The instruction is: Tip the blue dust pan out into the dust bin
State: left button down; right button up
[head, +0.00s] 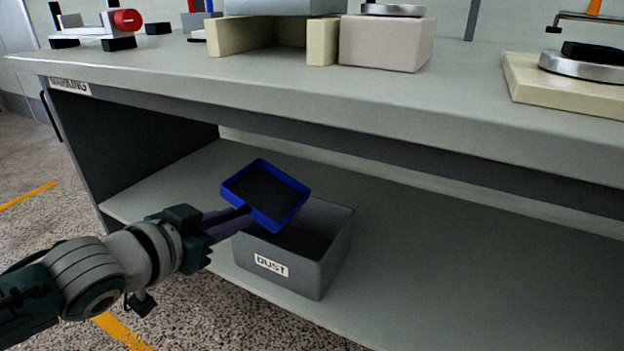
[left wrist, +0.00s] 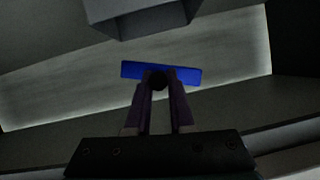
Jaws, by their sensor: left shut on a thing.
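The blue dust pan (head: 265,194) is a shallow tray with a blue rim and a dark inside. It is held tilted above the left part of the grey dust bin (head: 325,264), which is labelled DUST and stands on the lower shelf. My left gripper (head: 240,215) is shut on the pan's dark handle. In the left wrist view the pan (left wrist: 185,75) shows as a blue strip beyond the fingers (left wrist: 160,85), and a grey box shape, likely the bin, is at the top. Whether anything lies in the pan is too dark to tell. My right gripper is out of view.
The bench top (head: 300,95) overhangs the lower shelf (head: 440,270). The shelf is clear to the right of the bin. The bench's left side panel (head: 140,140) stands left of the pan. Blocks and several devices stand on the bench top.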

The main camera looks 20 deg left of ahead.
pick_arm(q)
jog(key=m+y+b, duration=0.1)
jog(key=m+b, duration=0.1)
jog(key=m+t+y+b, duration=0.1)
jog(key=m+b, duration=0.1)
jog(key=b, duration=0.1)
jog(key=f+m+y+b, duration=0.1)
jog(key=m+y+b, duration=0.1)
jog(key=b, duration=0.1)
jog(key=shift+d+m, duration=0.2)
jog(key=shift+m, duration=0.2)
jog(key=shift+r, duration=0.3)
